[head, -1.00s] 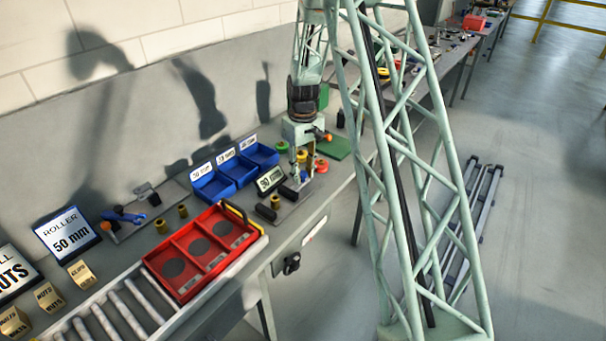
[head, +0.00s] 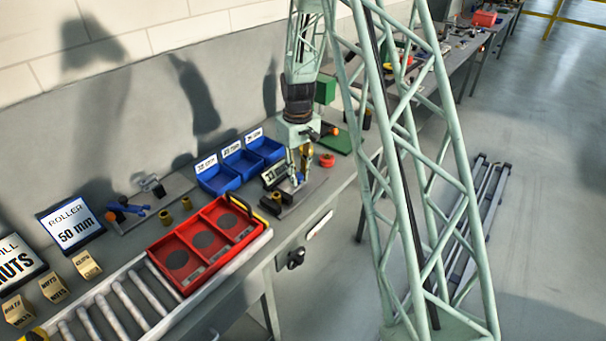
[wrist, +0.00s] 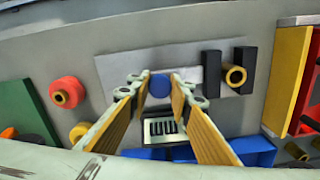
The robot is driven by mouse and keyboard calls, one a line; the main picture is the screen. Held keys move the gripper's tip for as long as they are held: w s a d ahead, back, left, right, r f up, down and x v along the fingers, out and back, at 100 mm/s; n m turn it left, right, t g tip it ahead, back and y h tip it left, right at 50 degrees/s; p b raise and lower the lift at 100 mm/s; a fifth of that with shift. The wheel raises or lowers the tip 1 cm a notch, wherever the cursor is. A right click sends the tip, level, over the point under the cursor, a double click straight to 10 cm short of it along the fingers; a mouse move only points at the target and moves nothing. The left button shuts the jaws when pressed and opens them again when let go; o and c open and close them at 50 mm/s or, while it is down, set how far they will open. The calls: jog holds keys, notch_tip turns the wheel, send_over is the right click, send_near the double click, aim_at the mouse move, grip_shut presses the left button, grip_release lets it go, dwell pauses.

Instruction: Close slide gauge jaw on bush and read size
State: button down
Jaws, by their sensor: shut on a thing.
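The slide gauge's grey plate (wrist: 120,72) lies on the bench. A brass bush (wrist: 235,76) stands upright between its two black jaws, the left jaw (wrist: 212,72) and right jaw (wrist: 250,62) in the wrist view; I cannot tell whether both touch it. The bush also shows in the head view (head: 277,196). My gripper (wrist: 160,84) is shut on the gauge's blue knob (wrist: 160,88), left of the jaws in the wrist view. In the head view my gripper (head: 298,183) reaches down onto the gauge. The display (head: 273,175) is partly hidden by my fingers; its reading is not clear.
Blue bins (head: 218,180) stand behind the gauge. A red tray (head: 160,252) with a yellow handle sits at the left. A red ring (head: 327,160) and a green board (head: 338,143) lie at the right. Two more brass bushes (head: 186,203) stand further left.

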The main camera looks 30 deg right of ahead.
jog(key=shift+s+a, duration=0.2)
jog(key=shift+a, duration=0.05)
jog(key=c, duration=2.8)
grip_release()
jog(key=o, duration=0.4)
jog(key=shift+a, duration=0.3)
jog(key=shift+o, duration=0.2)
jog(key=shift+d, duration=0.1)
jog(key=shift+r, duration=0.15)
jog(key=shift+w+d+r, duration=0.1)
jog(key=shift+r, duration=0.3)
notch_tip(320, 180, up, 11)
